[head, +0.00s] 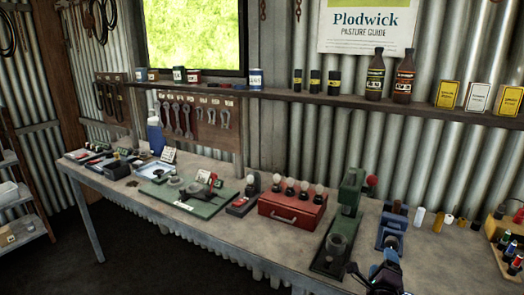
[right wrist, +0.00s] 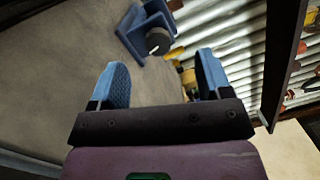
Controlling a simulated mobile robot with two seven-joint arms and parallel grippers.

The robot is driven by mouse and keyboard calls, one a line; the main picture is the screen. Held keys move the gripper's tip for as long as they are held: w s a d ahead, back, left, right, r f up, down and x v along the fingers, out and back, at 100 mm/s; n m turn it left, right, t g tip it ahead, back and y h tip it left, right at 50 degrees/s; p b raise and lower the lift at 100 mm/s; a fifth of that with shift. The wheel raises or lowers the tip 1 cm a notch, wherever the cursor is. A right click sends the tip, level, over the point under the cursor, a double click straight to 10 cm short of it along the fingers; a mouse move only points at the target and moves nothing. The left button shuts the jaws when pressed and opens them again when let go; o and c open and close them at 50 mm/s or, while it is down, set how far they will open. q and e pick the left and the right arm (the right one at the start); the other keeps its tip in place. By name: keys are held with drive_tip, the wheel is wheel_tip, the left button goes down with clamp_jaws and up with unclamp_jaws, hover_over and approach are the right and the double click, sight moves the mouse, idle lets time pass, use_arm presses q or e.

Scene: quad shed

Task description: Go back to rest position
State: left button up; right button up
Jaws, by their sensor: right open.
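My right gripper (head: 372,268) is at the bottom edge of the head view, over the front part of the workbench. In the right wrist view its two blue-padded fingers (right wrist: 162,80) stand wide apart with nothing between them, so it is open and empty. A blue stand (right wrist: 132,40) holding a dark round piece shows beyond the fingers, apart from them. A blue stand (head: 389,231) is also on the bench just behind the gripper in the head view. My left gripper is in neither view.
The long workbench (head: 215,225) carries a green press (head: 340,232), a red toolbox (head: 290,209), a green mat (head: 160,196) and a wooden rack (head: 503,262) at right. A shelf (head: 320,98) with bottles and tins runs along the corrugated wall. Bare bench lies along the front edge.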

drive_tip(key=a+r+n+t+y, duration=0.2)
drive_tip(key=a+r+n+y, duration=0.15)
drive_tip(key=n, duration=0.35)
drive_tip(key=s+a+f+n+g+y, duration=0.1)
drive_tip(key=s+a+f+n+y, duration=0.35)
drive_tip(key=n, duration=0.75)
drive_tip(key=s+f+n+g, duration=0.3)
drive_tip(key=s+f, duration=0.3)
drive_tip(key=s, duration=0.7)
drive_tip(key=s+f+n+g+b, duration=0.1)
drive_tip(key=s+f+n+g, duration=0.2)
drive_tip(key=s, duration=1)
wheel_tip(320, 180, down, 3)
drive_tip(key=shift+a+f+n, duration=0.2)
drive_tip(key=shift+a+n, duration=0.25)
drive_tip(key=shift+n, duration=0.75)
